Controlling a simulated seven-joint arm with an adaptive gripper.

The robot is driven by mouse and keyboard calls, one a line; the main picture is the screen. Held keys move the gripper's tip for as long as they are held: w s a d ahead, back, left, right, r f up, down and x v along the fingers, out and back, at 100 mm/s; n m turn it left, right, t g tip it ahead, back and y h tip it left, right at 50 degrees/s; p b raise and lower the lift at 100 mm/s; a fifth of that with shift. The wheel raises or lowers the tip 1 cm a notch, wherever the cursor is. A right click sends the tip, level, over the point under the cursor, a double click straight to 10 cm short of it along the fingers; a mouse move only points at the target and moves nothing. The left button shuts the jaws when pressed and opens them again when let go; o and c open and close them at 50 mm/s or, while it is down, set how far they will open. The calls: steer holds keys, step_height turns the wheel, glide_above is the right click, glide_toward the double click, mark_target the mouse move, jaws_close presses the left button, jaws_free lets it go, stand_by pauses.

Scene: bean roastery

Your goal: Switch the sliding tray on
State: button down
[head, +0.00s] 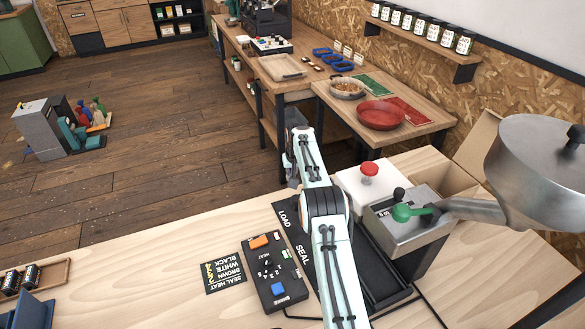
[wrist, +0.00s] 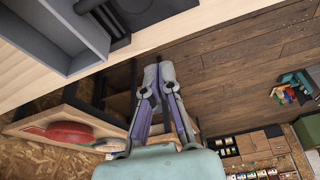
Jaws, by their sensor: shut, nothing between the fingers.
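A black base (head: 283,215) with the words LOAD and SEAL lies on the pale bench, partly covered by my arm. A dark tray-like frame (head: 392,297) runs along its right side. A black control box (head: 266,272) sits left of my arm. It carries an orange switch (head: 259,241), a small dial marked HEAT and a blue button (head: 278,289). Whether the switch is on I cannot tell. My gripper (wrist: 158,68) is shut and empty in the wrist view, over the floor beyond the bench edge, apart from the control box. In the head view my arm hides its fingers.
A metal unit (head: 412,235) with a green knob (head: 402,212) stands right of my arm. Beside it is a white block with a red button (head: 370,168). A large steel pan (head: 540,165) overhangs the right. A label card (head: 223,276) lies left of the control box. The bench's left middle is clear.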

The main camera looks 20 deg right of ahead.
steer(key=x, duration=0.3)
steer(key=shift+s+a, duration=0.15)
steer(key=shift+s, duration=0.85)
steer(key=shift+s+a, duration=0.2)
steer(key=shift+s, duration=0.8)
steer(key=s, duration=2.6)
steer(key=shift+s, duration=0.35)
steer(key=shift+w, duration=0.1)
steer(key=shift+w+d, duration=0.1)
steer(key=shift+w, duration=0.25)
steer(key=w, duration=0.2)
steer(key=shift+w+d, duration=0.2)
steer(key=shift+w, duration=0.2)
steer(key=v, duration=1)
steer(key=shift+w, duration=0.2)
